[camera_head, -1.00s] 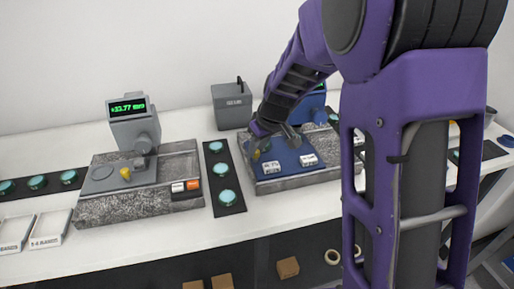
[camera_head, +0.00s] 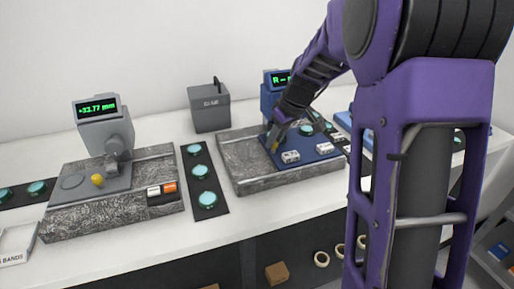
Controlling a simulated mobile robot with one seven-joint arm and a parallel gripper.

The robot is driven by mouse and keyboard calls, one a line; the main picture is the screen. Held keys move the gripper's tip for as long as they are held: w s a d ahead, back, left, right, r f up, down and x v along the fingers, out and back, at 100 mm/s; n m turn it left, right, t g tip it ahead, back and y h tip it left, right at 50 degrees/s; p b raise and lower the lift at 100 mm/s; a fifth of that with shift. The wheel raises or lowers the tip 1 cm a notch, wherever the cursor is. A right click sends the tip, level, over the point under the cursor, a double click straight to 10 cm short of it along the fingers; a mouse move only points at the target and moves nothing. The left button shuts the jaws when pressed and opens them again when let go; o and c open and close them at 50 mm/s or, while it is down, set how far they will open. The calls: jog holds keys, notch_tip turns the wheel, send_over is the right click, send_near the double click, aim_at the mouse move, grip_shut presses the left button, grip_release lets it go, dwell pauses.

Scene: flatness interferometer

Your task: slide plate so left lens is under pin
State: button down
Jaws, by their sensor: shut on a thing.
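The blue plate (camera_head: 318,149) lies on the speckled granite base (camera_head: 239,163) of the blue gauge (camera_head: 272,98). It carries two white labelled blocks near its front edge. A teal lens (camera_head: 306,130) shows toward its back, to the right of my gripper. My gripper (camera_head: 276,139) is low over the plate's left end, shut on the yellow knob (camera_head: 274,147) there. The gauge's pin and any lens behind my gripper are hidden by my arm. The blue gauge's green display is partly covered.
A grey gauge (camera_head: 106,128) reading 33.77 mm stands on another granite base (camera_head: 75,219) at left. A dark strip of teal lenses (camera_head: 205,185) lies between the bases. A grey box (camera_head: 209,108) stands behind. Bare granite shows left of the plate.

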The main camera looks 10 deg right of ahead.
jog(key=shift+d, duration=0.25)
jog(key=c, duration=0.7)
grip_release()
jog(key=shift+o, duration=0.2)
jog(key=shift+r, duration=0.25)
jog(key=p+v, duration=0.2)
jog(key=v, duration=1.5)
